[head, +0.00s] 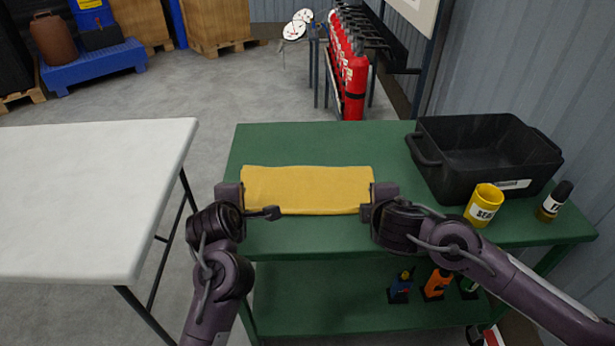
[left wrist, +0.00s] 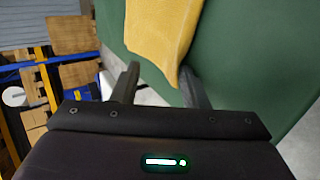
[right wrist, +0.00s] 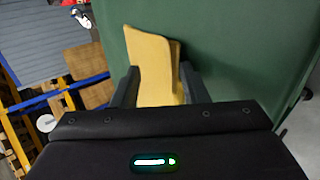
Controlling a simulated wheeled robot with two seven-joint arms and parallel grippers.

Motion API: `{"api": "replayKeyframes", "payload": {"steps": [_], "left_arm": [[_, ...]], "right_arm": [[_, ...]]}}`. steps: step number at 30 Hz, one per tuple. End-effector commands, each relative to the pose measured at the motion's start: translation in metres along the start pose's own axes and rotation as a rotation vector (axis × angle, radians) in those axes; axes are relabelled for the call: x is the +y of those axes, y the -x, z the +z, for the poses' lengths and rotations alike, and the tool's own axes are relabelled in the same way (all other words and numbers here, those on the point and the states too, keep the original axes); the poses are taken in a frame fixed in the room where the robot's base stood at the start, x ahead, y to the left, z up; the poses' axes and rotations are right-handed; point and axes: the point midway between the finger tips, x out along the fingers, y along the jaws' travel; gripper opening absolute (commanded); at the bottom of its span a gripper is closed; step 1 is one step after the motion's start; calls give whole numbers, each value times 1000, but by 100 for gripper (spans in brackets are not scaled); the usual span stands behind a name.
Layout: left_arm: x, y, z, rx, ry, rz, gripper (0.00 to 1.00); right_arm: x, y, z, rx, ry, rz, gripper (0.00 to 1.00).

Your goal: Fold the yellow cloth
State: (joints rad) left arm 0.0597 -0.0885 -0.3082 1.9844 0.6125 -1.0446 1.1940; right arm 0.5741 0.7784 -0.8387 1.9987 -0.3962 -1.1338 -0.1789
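The yellow cloth (head: 307,190) lies as a wide, short strip on the green table (head: 290,145); its layered edges suggest that it is folded over. My left gripper (head: 247,205) is at the cloth's left end. In the left wrist view its fingers (left wrist: 158,80) are apart, with a cloth corner (left wrist: 160,30) reaching in between them, close to the right finger. My right gripper (head: 372,203) is at the cloth's right end. In the right wrist view its fingers (right wrist: 158,82) are apart, with the cloth's end (right wrist: 155,65) between them. Neither gripper is closed on the cloth.
A black bin (head: 480,155) stands on the table's right side, with a yellow cup (head: 484,204) and a dark bottle (head: 555,200) near it. A white table (head: 90,190) is to the left across a gap. Small figures (head: 436,284) stand on the lower shelf.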

Motion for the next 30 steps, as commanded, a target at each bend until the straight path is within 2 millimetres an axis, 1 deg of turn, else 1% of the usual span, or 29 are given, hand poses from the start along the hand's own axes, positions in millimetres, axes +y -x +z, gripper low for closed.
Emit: {"api": "replayKeyframes", "payload": {"steps": [5, 10, 13, 15, 18, 23, 27, 30], "left_arm": [[5, 5, 0, 0, -1, 4, 40], [20, 27, 1, 0, -2, 7, 40], [25, 43, 0, 3, -5, 7, 40], [27, 53, 0, 1, -5, 6, 40], [32, 64, 1, 4, -11, 9, 40], [35, 80, 1, 1, -11, 10, 40], [43, 91, 7, -13, -18, 22, 40], [43, 97, 5, -8, -16, 17, 40]], "right_arm": [[3, 5, -1, 3, -2, 0, 40], [17, 27, -1, 5, -4, 0, 40], [21, 43, -3, 10, -6, -2, 40], [24, 53, -1, 5, -6, -1, 40], [28, 64, -4, 11, -6, 1, 40], [32, 80, 0, 4, -7, 0, 40], [36, 90, -2, 9, -4, 4, 40], [38, 96, -2, 7, -3, 2, 40]]}}
